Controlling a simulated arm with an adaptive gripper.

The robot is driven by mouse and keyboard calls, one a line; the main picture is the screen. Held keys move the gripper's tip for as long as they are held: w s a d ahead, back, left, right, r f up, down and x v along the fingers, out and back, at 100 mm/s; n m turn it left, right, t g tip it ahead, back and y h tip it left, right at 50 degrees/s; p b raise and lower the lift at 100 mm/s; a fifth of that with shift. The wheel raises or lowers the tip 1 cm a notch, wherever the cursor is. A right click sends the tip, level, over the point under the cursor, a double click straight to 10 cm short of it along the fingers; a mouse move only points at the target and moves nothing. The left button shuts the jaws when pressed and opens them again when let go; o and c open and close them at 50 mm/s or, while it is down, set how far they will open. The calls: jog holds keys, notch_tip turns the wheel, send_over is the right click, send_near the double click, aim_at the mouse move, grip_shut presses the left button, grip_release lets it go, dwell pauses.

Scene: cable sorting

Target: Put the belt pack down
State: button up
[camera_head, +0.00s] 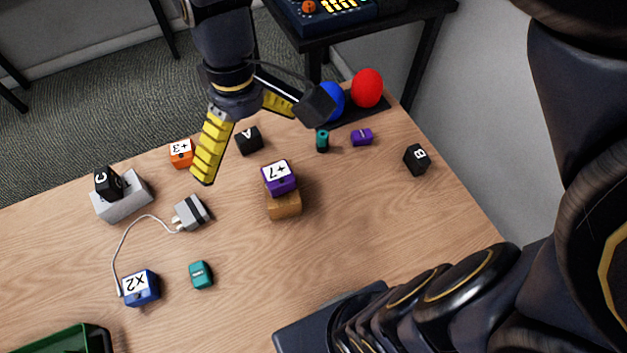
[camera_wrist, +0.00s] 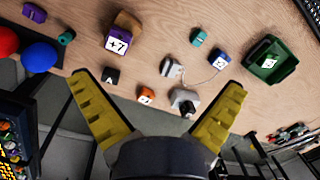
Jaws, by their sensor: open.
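My gripper (camera_head: 262,142) is open, with its yellow fingers spread above the far side of the wooden table. It also shows in the wrist view (camera_wrist: 159,82), with nothing between the fingers. I cannot tell which object is the belt pack. A purple block marked +7 (camera_head: 279,178) sits on a brown wooden block (camera_head: 284,205). A black block marked A (camera_head: 249,141) and an orange block marked +3 (camera_head: 181,153) lie near the far edge. A black block marked C (camera_head: 108,183) rests on a grey block (camera_head: 122,205). A black block marked B (camera_head: 417,159) is at the right.
A grey adapter (camera_head: 191,212) has a white cable running to a blue block marked x2 (camera_head: 140,288). A teal piece (camera_head: 201,275) lies nearby. Red (camera_head: 367,88) and blue balls stand at the far right. A green bin (camera_wrist: 270,75) holds a marked object. The table's centre right is clear.

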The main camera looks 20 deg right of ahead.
jog(key=s+d+f+m, duration=0.2)
jog(key=s+d+m, duration=0.3)
jog(key=s, duration=0.7)
jog(key=shift+s+d, duration=0.15)
jog(key=shift+s, duration=0.05)
